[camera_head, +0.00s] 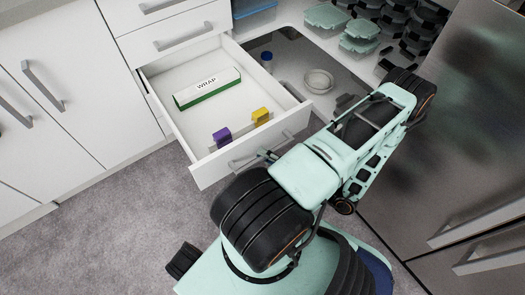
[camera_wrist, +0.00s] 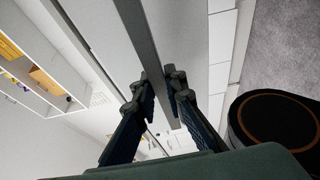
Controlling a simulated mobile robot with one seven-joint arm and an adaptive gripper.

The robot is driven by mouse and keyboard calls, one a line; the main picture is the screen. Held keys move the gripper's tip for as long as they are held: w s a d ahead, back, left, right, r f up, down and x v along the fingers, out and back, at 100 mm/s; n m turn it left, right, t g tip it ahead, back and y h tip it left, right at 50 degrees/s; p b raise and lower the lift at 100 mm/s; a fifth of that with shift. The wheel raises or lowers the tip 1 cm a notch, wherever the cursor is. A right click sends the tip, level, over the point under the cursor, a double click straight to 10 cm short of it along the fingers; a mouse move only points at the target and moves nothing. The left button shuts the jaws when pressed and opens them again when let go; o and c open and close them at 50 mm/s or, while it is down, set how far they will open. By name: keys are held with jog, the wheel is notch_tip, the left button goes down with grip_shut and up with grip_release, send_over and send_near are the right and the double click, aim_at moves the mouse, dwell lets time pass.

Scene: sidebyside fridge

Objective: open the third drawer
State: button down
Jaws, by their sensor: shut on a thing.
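The third drawer (camera_head: 213,170), below two closed drawer fronts, stands pulled out from the white cabinet. A WRAP box (camera_head: 207,88), a purple item (camera_head: 222,137) and a yellow item (camera_head: 261,117) are inside it. My gripper (camera_wrist: 158,88) is shut on the drawer's grey bar handle (camera_wrist: 138,35), with one finger on each side of the bar.
Closed drawers (camera_head: 178,35) sit above the open one. White cabinet doors (camera_head: 60,90) stand at the left and a steel fridge (camera_head: 450,140) at the right. Containers (camera_head: 327,17) and a bowl (camera_head: 318,81) lie behind the drawer. Grey floor (camera_head: 120,225) is clear at the front left.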

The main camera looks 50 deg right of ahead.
jog(key=shift+s, duration=0.2)
jog(key=c, duration=1.9)
grip_release()
jog(key=shift+c, duration=0.2)
jog(key=s+d, duration=0.1)
jog(key=s, duration=1.1)
jog(key=shift+d, duration=0.15)
jog(key=shift+w, duration=0.1)
